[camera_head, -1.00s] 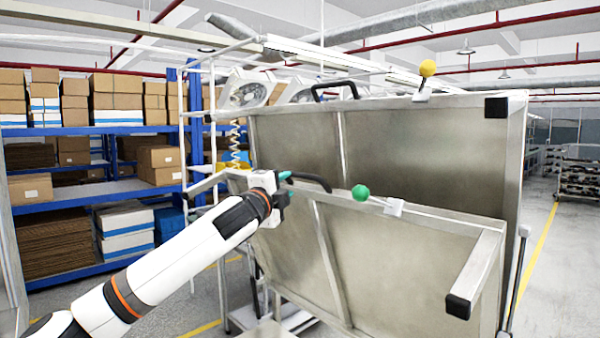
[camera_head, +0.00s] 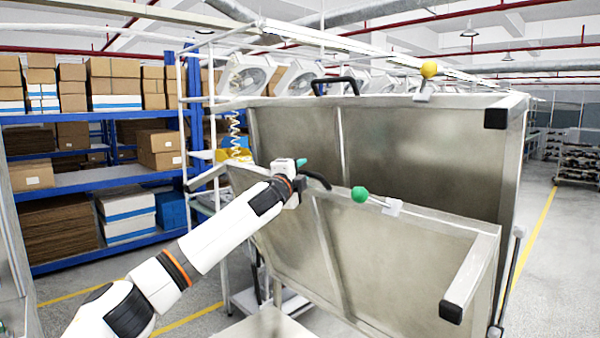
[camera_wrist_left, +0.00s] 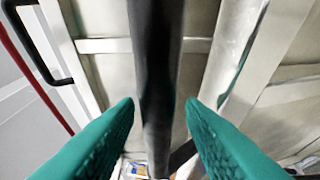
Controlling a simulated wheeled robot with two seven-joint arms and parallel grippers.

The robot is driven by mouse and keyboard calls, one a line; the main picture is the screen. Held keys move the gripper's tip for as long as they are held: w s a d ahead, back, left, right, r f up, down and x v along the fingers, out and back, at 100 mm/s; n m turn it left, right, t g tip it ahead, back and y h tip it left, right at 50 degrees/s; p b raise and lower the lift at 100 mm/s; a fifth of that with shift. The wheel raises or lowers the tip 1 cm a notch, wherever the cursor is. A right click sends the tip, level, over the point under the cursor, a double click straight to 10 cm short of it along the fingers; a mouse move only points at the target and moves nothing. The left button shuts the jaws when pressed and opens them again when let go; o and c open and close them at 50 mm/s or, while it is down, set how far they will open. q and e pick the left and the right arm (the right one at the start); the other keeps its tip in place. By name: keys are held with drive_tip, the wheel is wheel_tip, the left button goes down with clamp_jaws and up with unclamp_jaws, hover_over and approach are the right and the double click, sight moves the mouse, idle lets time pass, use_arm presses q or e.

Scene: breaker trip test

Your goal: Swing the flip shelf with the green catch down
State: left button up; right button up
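The flip shelf with the green catch (camera_head: 400,258) is a grey metal panel, tilted up at a slant. Its green ball catch (camera_head: 360,194) sits on its upper edge. A black handle (camera_head: 319,180) stands on the same edge, left of the catch. My left gripper (camera_head: 302,164) is at this handle and hides part of it. In the left wrist view, the black handle bar (camera_wrist_left: 158,70) runs between the two teal fingers (camera_wrist_left: 160,108), with narrow gaps beside it, so the gripper looks open around it. My right gripper is out of view.
A second raised shelf with a yellow ball catch (camera_head: 429,69) and its own black handle (camera_head: 335,83) stands close behind. Blue racking with boxes (camera_head: 120,184) is at the left. Open floor (camera_head: 560,235) lies to the right.

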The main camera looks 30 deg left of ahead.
use_arm(q)
clamp_jaws()
